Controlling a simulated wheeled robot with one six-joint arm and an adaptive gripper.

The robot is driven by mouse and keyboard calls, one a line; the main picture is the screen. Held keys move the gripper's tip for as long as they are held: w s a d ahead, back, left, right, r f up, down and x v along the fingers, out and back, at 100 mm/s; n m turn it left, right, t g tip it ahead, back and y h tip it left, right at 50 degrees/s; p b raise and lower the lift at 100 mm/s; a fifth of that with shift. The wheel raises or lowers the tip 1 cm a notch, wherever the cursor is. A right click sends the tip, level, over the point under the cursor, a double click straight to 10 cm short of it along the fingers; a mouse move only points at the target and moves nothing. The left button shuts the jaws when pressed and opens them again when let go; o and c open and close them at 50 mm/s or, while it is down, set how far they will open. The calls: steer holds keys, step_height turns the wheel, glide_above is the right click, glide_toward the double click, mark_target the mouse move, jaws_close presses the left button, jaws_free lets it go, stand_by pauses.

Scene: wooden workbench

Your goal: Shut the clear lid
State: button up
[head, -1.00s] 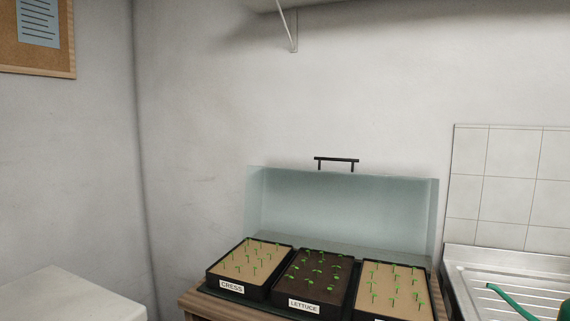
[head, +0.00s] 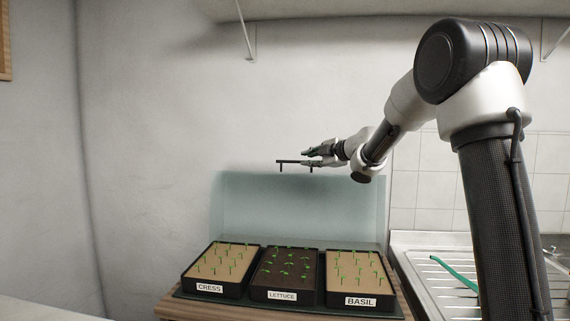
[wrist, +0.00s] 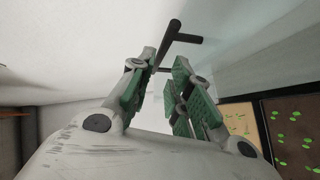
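The clear lid (head: 300,205) stands open and upright behind the seedling trays, a pale see-through box shape. Its black bar handle (head: 287,162) sits on its top edge on two short posts. My gripper (head: 307,158) is at the right end of the handle, with its fingers pointing left. In the wrist view, my gripper (wrist: 165,62) is open, its green-padded fingers apart.
The cress tray (head: 184,279), lettuce tray (head: 252,293) and basil tray (head: 330,300) stand in front of the lid on a wooden bench (head: 180,312). A metal sink (head: 425,245) is at the right. A shelf bracket (head: 246,35) hangs above.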

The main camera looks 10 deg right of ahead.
mark_target(298, 161)
steer(key=x, duration=0.8)
steer(key=shift+s, duration=0.1)
jaws_close()
